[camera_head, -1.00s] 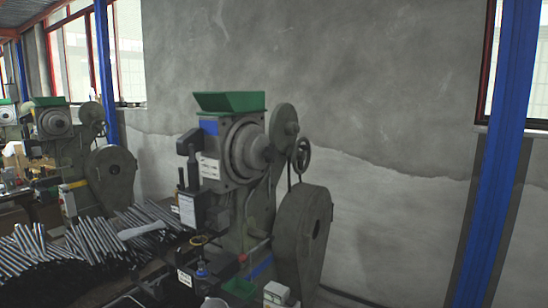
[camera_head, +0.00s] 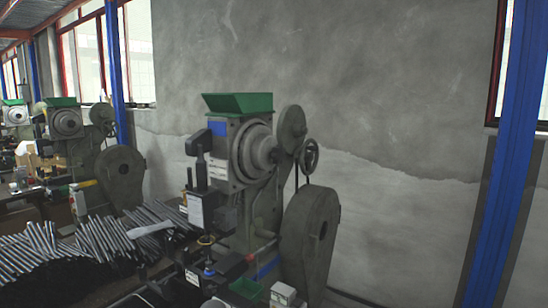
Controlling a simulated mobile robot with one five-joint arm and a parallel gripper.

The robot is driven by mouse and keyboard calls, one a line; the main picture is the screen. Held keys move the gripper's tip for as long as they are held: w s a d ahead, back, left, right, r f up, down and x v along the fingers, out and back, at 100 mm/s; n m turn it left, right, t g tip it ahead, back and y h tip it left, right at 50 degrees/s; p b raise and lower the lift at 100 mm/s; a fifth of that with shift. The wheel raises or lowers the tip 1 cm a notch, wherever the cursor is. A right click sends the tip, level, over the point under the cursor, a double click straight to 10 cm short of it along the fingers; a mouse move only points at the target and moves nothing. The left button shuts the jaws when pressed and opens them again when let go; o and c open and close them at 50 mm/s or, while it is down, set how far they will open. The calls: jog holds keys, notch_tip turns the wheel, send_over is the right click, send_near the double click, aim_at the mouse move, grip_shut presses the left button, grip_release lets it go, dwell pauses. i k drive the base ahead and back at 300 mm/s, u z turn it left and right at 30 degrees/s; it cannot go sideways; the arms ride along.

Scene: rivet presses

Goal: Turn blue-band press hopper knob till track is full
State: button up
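My gripper does not show in the view.
Bundles of metal rods (camera_head: 95,245) lie on the bench to the left. A second press (camera_head: 68,140) with a green hopper stands further back. A blue post (camera_head: 508,160) rises at the right. Bare wall lies between press and post.

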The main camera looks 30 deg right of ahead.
aim_at(279, 155)
jog(key=u, duration=1.1)
jog(key=k, duration=1.35)
jog(key=z, duration=0.6)
jog(key=i, duration=1.65)
jog(key=z, duration=0.05)
